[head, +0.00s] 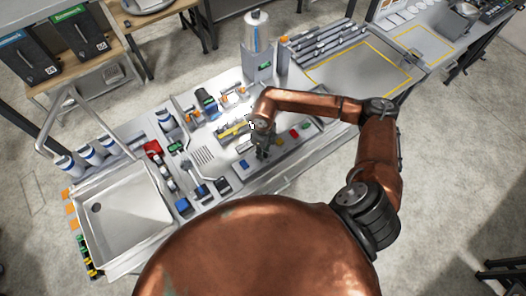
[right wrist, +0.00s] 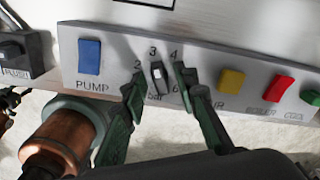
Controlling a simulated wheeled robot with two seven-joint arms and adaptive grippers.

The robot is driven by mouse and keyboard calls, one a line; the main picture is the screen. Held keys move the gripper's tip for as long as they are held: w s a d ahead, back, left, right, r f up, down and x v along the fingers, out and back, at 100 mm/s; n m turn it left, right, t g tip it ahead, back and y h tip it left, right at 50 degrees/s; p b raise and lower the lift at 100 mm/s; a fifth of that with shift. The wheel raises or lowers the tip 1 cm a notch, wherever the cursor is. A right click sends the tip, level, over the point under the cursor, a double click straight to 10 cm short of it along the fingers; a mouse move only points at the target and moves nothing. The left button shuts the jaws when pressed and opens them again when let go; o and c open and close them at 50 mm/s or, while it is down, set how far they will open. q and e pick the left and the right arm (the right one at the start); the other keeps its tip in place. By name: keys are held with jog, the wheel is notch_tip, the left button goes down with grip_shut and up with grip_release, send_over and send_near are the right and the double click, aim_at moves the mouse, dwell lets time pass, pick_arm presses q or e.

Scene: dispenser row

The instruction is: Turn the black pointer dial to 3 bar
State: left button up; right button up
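The black pointer dial (right wrist: 157,78) sits on the slanted front panel in the right wrist view. In the head view the right gripper (head: 262,150) is over the panel's middle and hides the dial. My left gripper is not in view.
A blue PUMP button (right wrist: 89,56) is left of the dial; yellow (right wrist: 231,82), red (right wrist: 278,88) and green (right wrist: 313,98) buttons are right. A black lever (right wrist: 14,48) is at far left. In the head view, a sink (head: 130,215) stands at the counter's left.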

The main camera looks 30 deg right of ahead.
notch_tip(320, 180, up, 12)
dwell(0.7)
dwell(0.4)
